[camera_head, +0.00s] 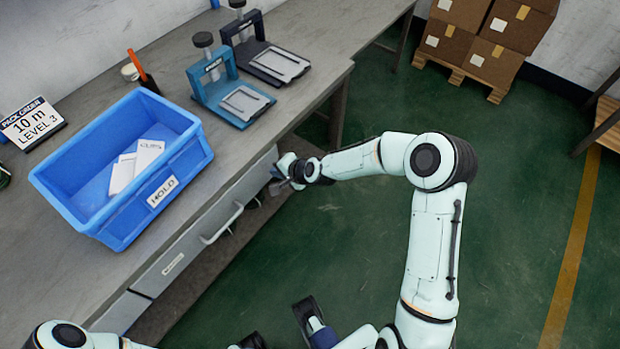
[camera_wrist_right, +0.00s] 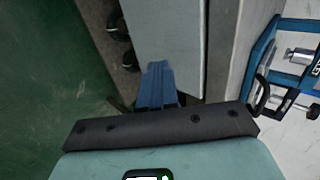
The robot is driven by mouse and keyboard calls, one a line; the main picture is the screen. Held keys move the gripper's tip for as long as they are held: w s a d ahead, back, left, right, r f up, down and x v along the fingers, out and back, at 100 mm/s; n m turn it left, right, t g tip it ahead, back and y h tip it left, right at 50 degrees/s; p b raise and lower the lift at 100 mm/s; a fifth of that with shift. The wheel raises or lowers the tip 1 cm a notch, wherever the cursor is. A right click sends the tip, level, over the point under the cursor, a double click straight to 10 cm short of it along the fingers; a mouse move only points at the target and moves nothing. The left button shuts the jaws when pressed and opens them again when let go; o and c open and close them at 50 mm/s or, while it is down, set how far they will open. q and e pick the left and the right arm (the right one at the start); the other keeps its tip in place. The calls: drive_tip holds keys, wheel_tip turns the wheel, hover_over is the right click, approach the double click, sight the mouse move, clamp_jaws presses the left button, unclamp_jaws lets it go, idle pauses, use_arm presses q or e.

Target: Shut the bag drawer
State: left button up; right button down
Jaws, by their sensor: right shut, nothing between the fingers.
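A pale grey drawer front (camera_head: 188,250) with a bar handle (camera_head: 222,222) and a small label sits under the bench's front edge, below the blue bin. It looks close to flush with the bench; I cannot tell whether a small gap is left. My right gripper (camera_head: 284,183) is at the far end of the drawer front, shut and empty. In the right wrist view the gripper's blue fingers (camera_wrist_right: 156,84) lie together beside a pale panel (camera_wrist_right: 167,35); whether they touch it is unclear.
The bench (camera_head: 305,30) carries a blue bin (camera_head: 75,208) marked HOLD with white packets (camera_head: 135,165), an order sign (camera_head: 32,122) and two presses (camera_head: 232,98). Boxes (camera_head: 490,42) stand on a pallet at the back. The green floor (camera_head: 515,190) right of my arm is clear.

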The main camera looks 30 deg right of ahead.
use_arm(q)
drive_tip(key=shift+s+d+r+p, duration=0.1)
drive_tip(key=shift+s+r+p, duration=0.55)
drive_tip(key=shift+r+p, duration=0.45)
use_arm(e)
drive_tip(key=v, duration=1)
drive_tip(key=shift+s+d, duration=0.2)
drive_tip(key=shift+s, duration=0.1)
use_arm(q)
drive_tip(key=shift+f, duration=0.15)
use_arm(e)
drive_tip(key=shift+f, duration=0.1)
drive_tip(key=s+a+f+n+g+y+p, duration=0.2)
drive_tip(key=s+a+f+n+g+p, duration=0.35)
drive_tip(key=s+a+f, duration=0.55)
use_arm(q)
wheel_tip(320, 180, up, 9)
drive_tip(key=w+p, duration=0.2)
drive_tip(key=p, duration=0.1)
drive_tip(key=shift+f, duration=0.15)
use_arm(e)
drive_tip(key=s+f+n+g, duration=0.2)
drive_tip(key=s+f, duration=0.1)
drive_tip(key=s, duration=0.6)
drive_tip(key=s+f+n+g+h, duration=0.1)
drive_tip(key=s+f+n+g, duration=0.1)
drive_tip(key=s, duration=0.6)
drive_tip(key=shift+s+f+h, duration=0.3)
drive_tip(key=shift+s+f, duration=0.05)
drive_tip(key=shift+f, duration=0.3)
